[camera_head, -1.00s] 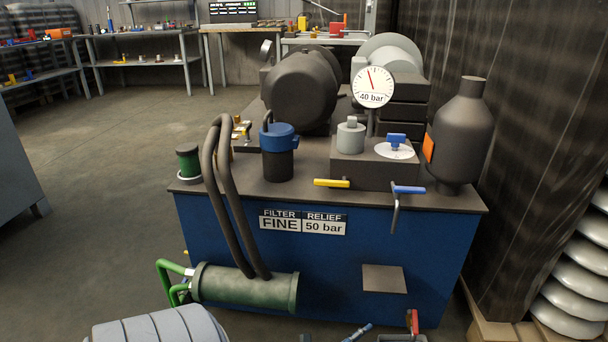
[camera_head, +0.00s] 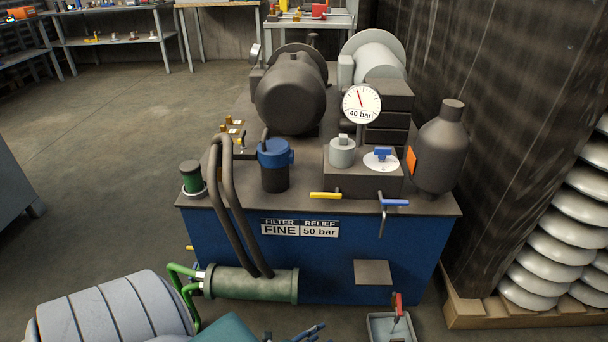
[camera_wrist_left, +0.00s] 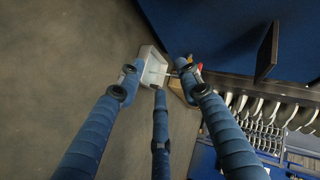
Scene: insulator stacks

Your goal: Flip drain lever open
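The red drain lever (camera_head: 397,305) stands roughly upright low at the front right of the blue tank (camera_head: 340,262), over a small grey tray (camera_head: 378,326). In the left wrist view the tray (camera_wrist_left: 153,66) lies beyond my fingertips, and the red lever (camera_wrist_left: 197,70) shows partly behind the right finger. My left gripper (camera_wrist_left: 156,78) has its blue fingers spread, with nothing between them. In the head view only some of its fingers (camera_head: 308,332) show at the bottom edge, left of the tray. Contact with the lever cannot be made out. My right gripper is out of view.
A green-grey cylinder (camera_head: 250,284) with dark hoses and a green pipe (camera_head: 183,275) sits at the tank's lower left. A plate (camera_head: 374,272) juts from the tank front. Yellow (camera_head: 325,195) and blue (camera_head: 395,203) levers sit above. White insulator stacks (camera_head: 545,260) stand right.

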